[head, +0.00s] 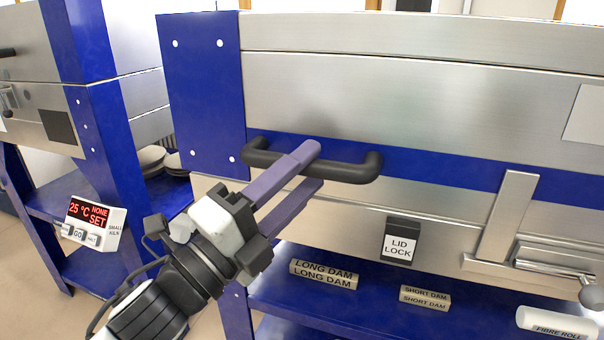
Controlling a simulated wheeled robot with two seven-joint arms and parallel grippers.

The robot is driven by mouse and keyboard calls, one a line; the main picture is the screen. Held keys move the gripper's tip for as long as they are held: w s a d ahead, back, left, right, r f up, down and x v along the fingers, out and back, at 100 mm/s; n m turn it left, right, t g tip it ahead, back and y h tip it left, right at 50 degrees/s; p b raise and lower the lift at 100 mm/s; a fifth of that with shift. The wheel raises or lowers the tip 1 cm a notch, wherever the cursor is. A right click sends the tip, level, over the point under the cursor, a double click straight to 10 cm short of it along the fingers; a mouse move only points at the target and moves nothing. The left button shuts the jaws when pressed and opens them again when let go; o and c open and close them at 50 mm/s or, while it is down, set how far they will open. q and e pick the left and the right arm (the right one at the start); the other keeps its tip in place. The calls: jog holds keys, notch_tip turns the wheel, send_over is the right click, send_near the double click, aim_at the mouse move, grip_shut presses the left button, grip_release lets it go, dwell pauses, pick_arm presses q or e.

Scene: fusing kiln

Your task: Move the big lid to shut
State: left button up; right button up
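The big lid (400,100) is the wide brushed-steel front with a blue band, filling the upper right. Its lower edge lies close along the steel kiln body (345,225); I see no clear open gap, but cannot tell whether it is fully down. A black bar handle (352,172) sticks out from the blue band. My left gripper (312,167) has its purple fingers around the handle's middle, one over the bar and one under it, and appears shut on it. My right gripper is not in view.
A black LID LOCK box (402,240) sits on the kiln front, with a metal latch (555,262) to its right. The blue shelf below holds a LONG DAM block (323,274), a SHORT DAM block (425,298) and a FIBRE ROLL (556,322). A small kiln controller (94,223) reads 25 °C.

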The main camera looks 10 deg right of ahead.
pick_arm(q)
jog(key=p+v, duration=0.1)
jog(key=v, duration=0.9)
jog(key=shift+a, duration=0.15)
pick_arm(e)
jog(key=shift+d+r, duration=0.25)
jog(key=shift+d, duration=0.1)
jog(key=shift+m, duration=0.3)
